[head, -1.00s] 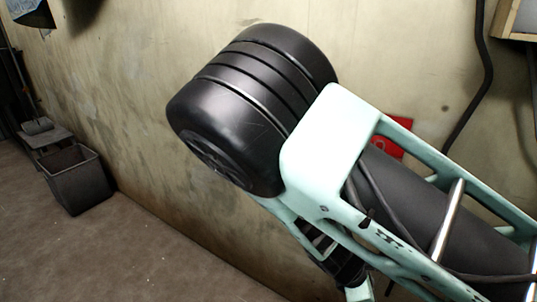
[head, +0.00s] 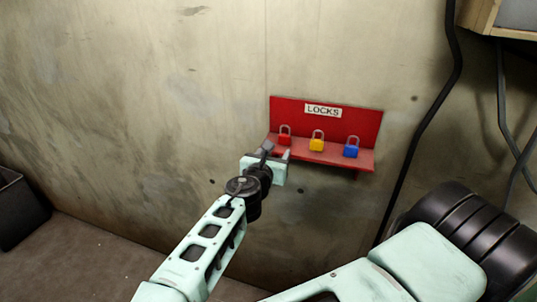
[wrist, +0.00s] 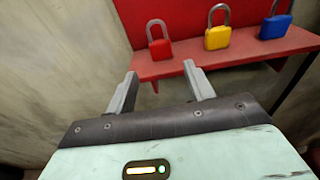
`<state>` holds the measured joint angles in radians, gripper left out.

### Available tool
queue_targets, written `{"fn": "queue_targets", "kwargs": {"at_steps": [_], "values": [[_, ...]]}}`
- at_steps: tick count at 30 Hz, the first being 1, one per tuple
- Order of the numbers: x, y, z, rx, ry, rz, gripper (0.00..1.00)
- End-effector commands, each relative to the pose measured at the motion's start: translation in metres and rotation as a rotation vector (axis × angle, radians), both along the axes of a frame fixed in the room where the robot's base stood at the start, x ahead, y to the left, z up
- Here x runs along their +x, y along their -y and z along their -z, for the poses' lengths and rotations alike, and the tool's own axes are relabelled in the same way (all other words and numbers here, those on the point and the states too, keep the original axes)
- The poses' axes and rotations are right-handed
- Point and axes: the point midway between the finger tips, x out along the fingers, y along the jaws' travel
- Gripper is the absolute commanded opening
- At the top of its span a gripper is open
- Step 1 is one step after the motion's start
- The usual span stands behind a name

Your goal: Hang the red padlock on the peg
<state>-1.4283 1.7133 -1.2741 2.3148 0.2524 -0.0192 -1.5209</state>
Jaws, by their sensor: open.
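The red padlock (head: 285,134) stands upright at the left end of a red shelf (head: 358,161) marked LOCKS on the wall. It also shows in the wrist view (wrist: 159,42), shackle up, left of the yellow padlock. My gripper (head: 268,150) is just in front of the shelf's left end in the head view. In the wrist view my gripper (wrist: 158,82) has its two fingers apart with nothing between them. The fingertips are short of the shelf's front edge and below the red padlock, which is apart from them. I see no peg in these views.
A yellow padlock (head: 317,142) and a blue padlock (head: 351,147) stand to the right on the same shelf. A black cable (head: 430,110) runs down the wall to the right. A dark bin (head: 18,208) is at the far left. The wall left of the shelf is bare.

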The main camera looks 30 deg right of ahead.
Motion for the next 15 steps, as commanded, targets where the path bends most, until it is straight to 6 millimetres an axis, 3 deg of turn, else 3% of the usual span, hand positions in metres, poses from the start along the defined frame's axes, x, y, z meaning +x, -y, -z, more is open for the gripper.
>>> {"fn": "queue_targets", "kwargs": {"at_steps": [15], "values": [[0.035,0.047,0.007,0.002,0.0,0.004,0.53]]}}
